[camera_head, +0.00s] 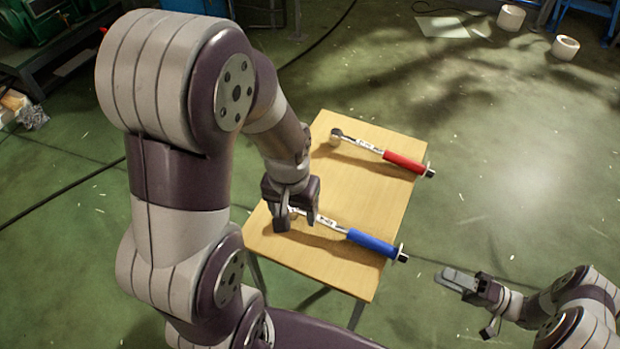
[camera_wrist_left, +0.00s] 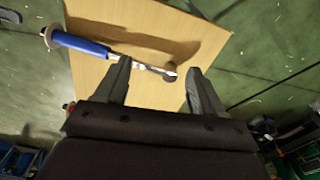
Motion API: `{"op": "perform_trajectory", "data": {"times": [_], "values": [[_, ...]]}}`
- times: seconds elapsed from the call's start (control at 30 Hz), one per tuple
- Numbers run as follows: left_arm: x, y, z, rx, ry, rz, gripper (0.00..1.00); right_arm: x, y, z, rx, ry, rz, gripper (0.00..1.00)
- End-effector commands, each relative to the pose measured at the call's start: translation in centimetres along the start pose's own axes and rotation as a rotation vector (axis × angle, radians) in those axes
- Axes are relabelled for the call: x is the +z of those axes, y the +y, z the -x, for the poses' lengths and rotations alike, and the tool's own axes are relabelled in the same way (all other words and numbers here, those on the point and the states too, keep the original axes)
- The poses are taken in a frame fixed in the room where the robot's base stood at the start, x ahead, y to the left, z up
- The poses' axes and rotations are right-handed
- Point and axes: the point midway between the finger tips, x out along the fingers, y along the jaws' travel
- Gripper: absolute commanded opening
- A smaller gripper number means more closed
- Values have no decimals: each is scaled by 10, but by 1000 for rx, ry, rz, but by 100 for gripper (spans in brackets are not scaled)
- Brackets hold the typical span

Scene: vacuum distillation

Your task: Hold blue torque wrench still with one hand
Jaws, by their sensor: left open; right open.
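The blue torque wrench (camera_head: 371,241) lies on the near half of a small wooden table (camera_head: 340,270), its blue handle toward the right edge. My left gripper (camera_head: 296,222) is over its head end and hides that end in the head view. In the left wrist view the blue wrench (camera_wrist_left: 82,43) runs from the upper left, and its round head (camera_wrist_left: 170,75) shows between the open fingers of my left gripper (camera_wrist_left: 158,92). I cannot tell whether the fingers touch it. My right gripper (camera_head: 458,281) is off the table's right side, empty and apart from the wrench.
A red torque wrench (camera_head: 402,162) lies on the far half of the table, parallel to the blue one. White rolls (camera_head: 565,47) lie on the green floor at the far right.

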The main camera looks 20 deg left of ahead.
Motion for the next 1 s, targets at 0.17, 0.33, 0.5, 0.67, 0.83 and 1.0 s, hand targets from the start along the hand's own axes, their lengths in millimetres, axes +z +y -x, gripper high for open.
{"op": "perform_trajectory", "data": {"times": [0.17,0.33,0.5,0.67,0.83,1.0], "values": [[-61,-37,-28,-21,-47,673,68,0,0,0,1,0,1,43],[-93,-46,-30,-35,-41,1175,68,0,0,0,1,0,2,43],[-94,-46,-28,-47,-48,1399,68,0,0,0,2,1,2,43],[-92,-46,-51,-50,-51,1426,68,0,0,0,2,1,2,43],[-90,-46,-94,-49,-50,1424,68,-1,0,0,2,1,2,43],[-88,-46,-130,-48,-48,1423,68,-1,0,0,2,1,2,43]]}}
